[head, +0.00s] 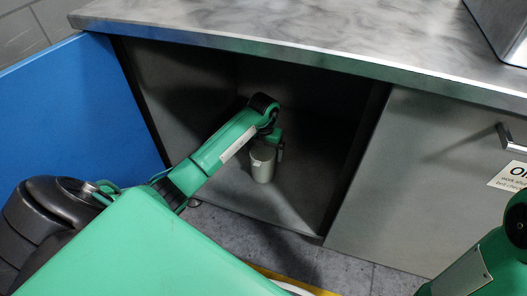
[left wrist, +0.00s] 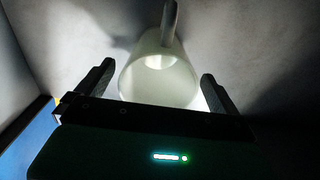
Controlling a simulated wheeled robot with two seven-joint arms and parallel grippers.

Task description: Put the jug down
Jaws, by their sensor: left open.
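A pale jug (head: 262,166) is inside the open dark cabinet and appears to stand upright on the cabinet floor. My left gripper (head: 268,147) reaches into the cabinet at the jug's upper part. In the left wrist view the jug (left wrist: 142,78) shows its open rim towards the camera, with its handle on the far side. The two fingers of my left gripper (left wrist: 157,90) are spread apart on either side of the jug, with gaps between. My right arm shows at the lower right of the head view; its gripper is outside the frame.
The cabinet floor (head: 228,197) has free room around the jug. A blue open door (head: 75,105) bounds the left side. A grey closed front with a handle (head: 511,139) is on the right. The marbled countertop (head: 330,30) overhangs above my left arm.

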